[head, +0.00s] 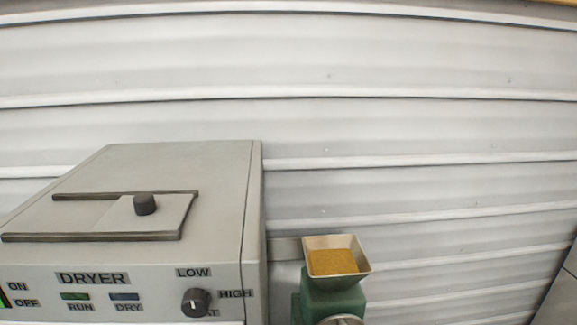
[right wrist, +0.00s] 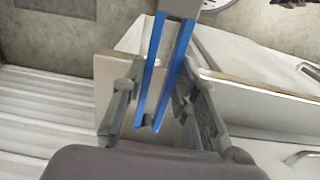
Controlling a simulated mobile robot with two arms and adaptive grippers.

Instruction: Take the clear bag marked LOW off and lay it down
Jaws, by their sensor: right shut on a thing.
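No clear bag can be made out in the head view. The only LOW marking I see there is a label (head: 193,272) above the dial on the dryer front. In the right wrist view my right gripper (right wrist: 155,92) is shut on a blue-edged thing (right wrist: 151,70). Its two blue strips form a narrow V between the fingers, with a grey face between them. No marking on it can be read, and I cannot tell whether it is the bag. My left gripper is in neither view.
In the head view the grey dryer (head: 225,205) fills the lower left, with a black-knobbed sliding lid (head: 165,212) on top. A green hopper (head: 333,303) with a tray of yellow-brown grains (head: 333,262) stands to its right. A white ribbed wall (head: 400,130) lies behind.

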